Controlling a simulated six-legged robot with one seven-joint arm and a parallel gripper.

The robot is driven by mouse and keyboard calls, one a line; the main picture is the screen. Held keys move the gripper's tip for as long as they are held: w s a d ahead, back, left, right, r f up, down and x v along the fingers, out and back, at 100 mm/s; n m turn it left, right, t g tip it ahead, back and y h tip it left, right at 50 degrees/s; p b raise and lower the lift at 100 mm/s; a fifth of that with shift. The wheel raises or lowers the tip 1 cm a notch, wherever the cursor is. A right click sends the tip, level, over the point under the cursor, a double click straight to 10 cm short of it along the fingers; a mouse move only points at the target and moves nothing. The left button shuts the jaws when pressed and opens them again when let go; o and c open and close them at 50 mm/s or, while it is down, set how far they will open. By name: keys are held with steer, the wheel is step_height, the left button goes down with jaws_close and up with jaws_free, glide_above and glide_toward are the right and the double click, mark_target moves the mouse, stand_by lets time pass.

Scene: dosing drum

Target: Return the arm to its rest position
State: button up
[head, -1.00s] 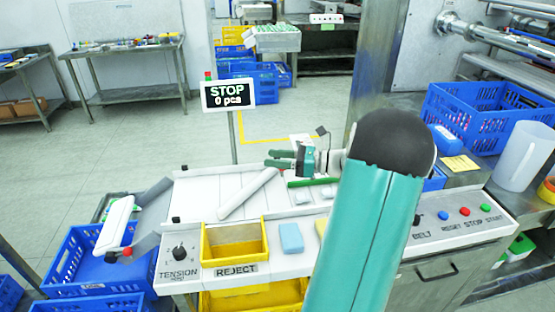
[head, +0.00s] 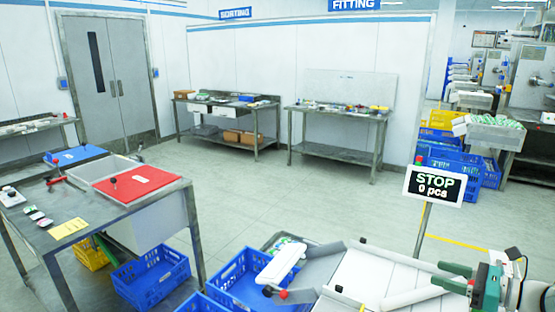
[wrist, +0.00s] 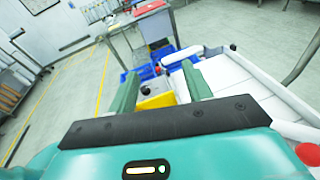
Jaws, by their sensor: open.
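My gripper (head: 440,276) shows at the right edge of the head view, with two green fingers pointing left over the white belt machine (head: 375,275). In the wrist view my gripper (wrist: 160,88) has its green fingers spread wide apart, with nothing held between them. The yellow reject bin (wrist: 155,101) shows beyond the gap, below the fingertips. Most of my arm is outside the head view.
A sign reading STOP, 0 pcs (head: 435,186) stands on a post behind the machine. Blue crates (head: 240,278) sit at the machine's left end. A steel table with a red lid (head: 137,183) stands at the left. The floor between is clear.

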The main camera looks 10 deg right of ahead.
steer(key=s+a+n+g+h, duration=0.25)
steer(key=a+n+g, duration=0.8)
steer(key=a, duration=1.05)
steer(key=s+a+r+n+t+h, duration=0.2)
steer(key=s+a+n+h, duration=0.6)
steer(key=n, duration=1)
steer(key=shift+s+a+r+t, duration=0.25)
steer(key=shift+s+a+t, duration=0.45)
steer(key=shift+t, duration=0.15)
steer(key=shift+d, duration=0.1)
